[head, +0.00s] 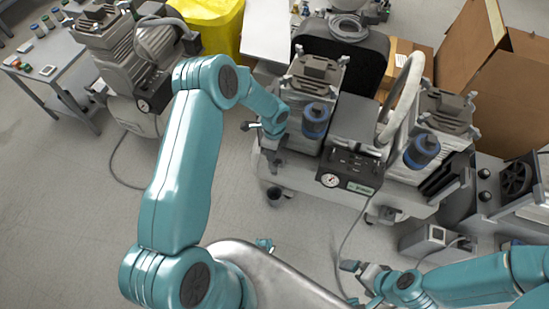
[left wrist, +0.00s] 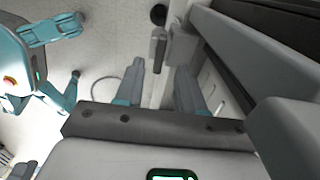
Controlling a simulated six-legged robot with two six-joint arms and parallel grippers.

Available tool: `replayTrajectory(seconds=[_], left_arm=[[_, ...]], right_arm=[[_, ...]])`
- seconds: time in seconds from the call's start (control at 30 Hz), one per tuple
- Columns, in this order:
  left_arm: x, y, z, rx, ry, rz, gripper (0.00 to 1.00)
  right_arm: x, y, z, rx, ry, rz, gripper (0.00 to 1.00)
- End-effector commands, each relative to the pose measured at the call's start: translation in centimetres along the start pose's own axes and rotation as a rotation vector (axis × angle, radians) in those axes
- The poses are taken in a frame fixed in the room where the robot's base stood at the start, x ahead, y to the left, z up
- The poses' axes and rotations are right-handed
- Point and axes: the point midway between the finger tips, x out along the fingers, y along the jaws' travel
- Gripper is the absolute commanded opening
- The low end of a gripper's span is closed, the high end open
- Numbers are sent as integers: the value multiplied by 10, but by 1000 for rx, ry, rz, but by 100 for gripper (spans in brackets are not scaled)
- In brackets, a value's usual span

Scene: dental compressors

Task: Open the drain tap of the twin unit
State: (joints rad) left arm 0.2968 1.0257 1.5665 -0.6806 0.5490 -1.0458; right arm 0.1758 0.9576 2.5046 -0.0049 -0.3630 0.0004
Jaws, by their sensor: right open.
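The twin unit (head: 355,140) stands right of centre in the head view, with two grey motor heads, two blue-topped filters and a front gauge. My left gripper (head: 262,140) is at its left end, beside the left motor head. In the left wrist view my left gripper (left wrist: 160,92) has its fingers apart, with nothing clearly held. A small grey fitting with a dark end (left wrist: 158,50) shows beyond the gap between the fingers; I cannot tell whether it is the drain tap. I cannot make out the tap in the head view. My right gripper (head: 363,276) is open and empty, low in front of the unit.
Another compressor (head: 135,70) stands at the upper left, near a small table (head: 65,75). A yellow bin (head: 213,22) and a cardboard box (head: 490,70) are behind. A small grey box (head: 433,240) is at the right. Cables cross the floor; the floor (head: 75,215) at left is clear.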

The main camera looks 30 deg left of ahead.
Motion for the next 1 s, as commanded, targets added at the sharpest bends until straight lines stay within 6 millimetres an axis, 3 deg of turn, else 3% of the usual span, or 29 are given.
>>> replayTrajectory(seconds=[0.1, 0.23, 0.6, 0.63, 0.73, 1.0], left_arm=[[24, 1, -1, -1, 1, 0, 38], [37, 2, -2, 0, 0, 1, 38], [43, 2, -3, -1, 1, -1, 38], [43, 2, -3, -1, 1, -1, 32], [43, 2, -3, -1, 0, -1, 0], [43, 2, -3, -9, 1, -1, 0]], right_arm=[[5, 2, 0, 0, 0, 0, 100], [7, 3, 0, 0, 0, 0, 100], [8, 3, 0, 0, 0, 0, 100], [8, 3, 0, 0, 0, 0, 100], [8, 3, 0, 0, 0, 0, 100], [9, 3, 0, 0, 0, 0, 100]])
